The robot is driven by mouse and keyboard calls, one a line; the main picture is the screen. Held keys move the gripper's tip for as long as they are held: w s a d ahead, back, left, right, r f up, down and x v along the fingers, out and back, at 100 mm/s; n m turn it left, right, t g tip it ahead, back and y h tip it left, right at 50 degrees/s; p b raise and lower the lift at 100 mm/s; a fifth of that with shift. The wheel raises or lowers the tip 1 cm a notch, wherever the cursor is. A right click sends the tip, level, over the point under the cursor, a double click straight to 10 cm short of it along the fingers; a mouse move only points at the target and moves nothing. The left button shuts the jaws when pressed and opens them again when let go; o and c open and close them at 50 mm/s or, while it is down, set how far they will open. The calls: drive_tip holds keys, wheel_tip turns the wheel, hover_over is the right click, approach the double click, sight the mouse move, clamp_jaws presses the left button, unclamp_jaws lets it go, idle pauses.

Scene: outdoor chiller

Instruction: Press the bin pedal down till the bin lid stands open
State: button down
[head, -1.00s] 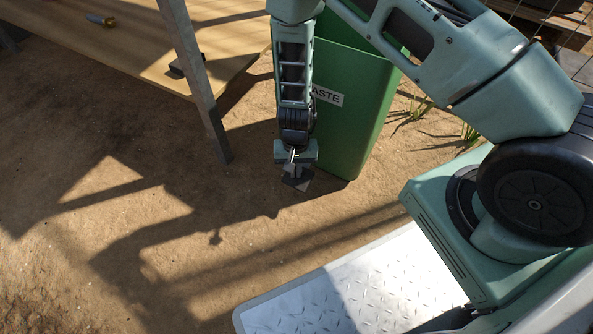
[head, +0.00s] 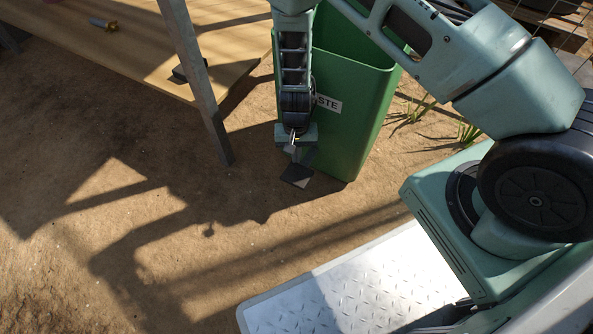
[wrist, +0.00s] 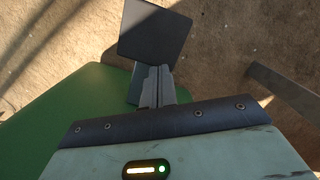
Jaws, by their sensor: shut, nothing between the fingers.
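The green waste bin (head: 352,125) stands upright behind my gripper, its white label partly hidden by my arm. A dark green surface shows above its front rim; my arm hides part of the top, and I cannot tell how the lid stands. The dark square pedal (head: 297,175) sticks out at the bin's foot. My gripper (head: 295,157) is shut and empty, pointing down at the pedal's bin-side edge. In the wrist view the closed fingertips (wrist: 159,68) overlap the near edge of the pedal (wrist: 155,32); I cannot tell whether they touch it.
Bare ground (head: 100,220) is open in front and left. Grass tufts (head: 465,132) grow right of the bin.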

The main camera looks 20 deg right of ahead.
wheel_tip(320, 180, up, 13)
drive_tip(key=p, duration=0.5)
drive_tip(key=shift+s+a, duration=0.2)
idle(0.6)
drive_tip(key=s+a+r+n+y, duration=0.1)
drive_tip(key=s+a+r+n, duration=0.3)
drive_tip(key=r, duration=0.5)
drive_tip(key=s+a+r+n+y, duration=0.1)
drive_tip(key=s+a+r, duration=0.3)
drive_tip(key=r, duration=0.5)
drive_tip(key=s+d+r+n+t+h, duration=0.15)
drive_tip(key=s+r+n, duration=0.55)
drive_tip(key=s+r, duration=0.7)
wheel_tip(320, 180, up, 36)
drive_tip(key=p, duration=3.8)
drive_tip(key=shift+s+a+r, duration=0.2)
drive_tip(key=shift+a+r, duration=0.05)
drive_tip(key=shift+a, duration=0.05)
